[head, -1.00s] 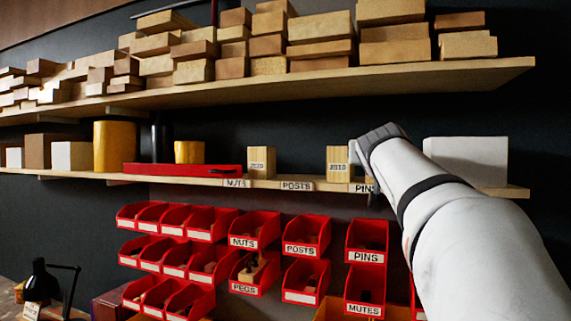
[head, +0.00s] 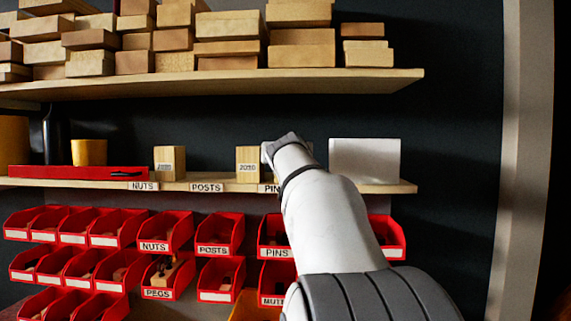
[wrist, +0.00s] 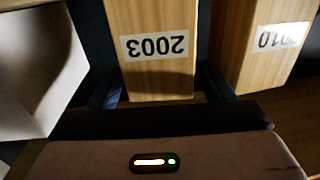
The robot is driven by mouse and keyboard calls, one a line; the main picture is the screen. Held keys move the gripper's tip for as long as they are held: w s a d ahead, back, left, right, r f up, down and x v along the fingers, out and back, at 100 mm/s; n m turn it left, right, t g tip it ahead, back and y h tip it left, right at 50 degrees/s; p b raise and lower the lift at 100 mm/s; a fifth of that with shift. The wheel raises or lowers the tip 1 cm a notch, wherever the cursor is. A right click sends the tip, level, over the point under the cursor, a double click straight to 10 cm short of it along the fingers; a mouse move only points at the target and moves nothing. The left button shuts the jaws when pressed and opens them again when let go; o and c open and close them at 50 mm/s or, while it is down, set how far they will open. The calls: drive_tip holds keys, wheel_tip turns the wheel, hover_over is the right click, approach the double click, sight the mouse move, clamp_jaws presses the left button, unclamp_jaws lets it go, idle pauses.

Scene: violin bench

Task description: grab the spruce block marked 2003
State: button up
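The spruce block marked 2003 (wrist: 155,75) stands in the middle of the wrist view, its label upside down there. My gripper (wrist: 162,92) is open, with one dark finger on each side of the block's near end. Slim gaps seem to show between fingers and wood; I see no clear grip. In the head view my gripper (head: 281,146) is at the middle shelf, and my arm hides most of the 2003 block.
A block marked 2010 (wrist: 256,50) stands close beside one finger; in the head view it is left of my gripper (head: 248,165). Another labelled block (head: 170,163) stands farther left. A white box (head: 365,158) is to the right. The shelf above (head: 300,82) holds stacked wood; red bins (head: 220,238) hang below.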

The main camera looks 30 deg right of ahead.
drive_tip(key=c, duration=1)
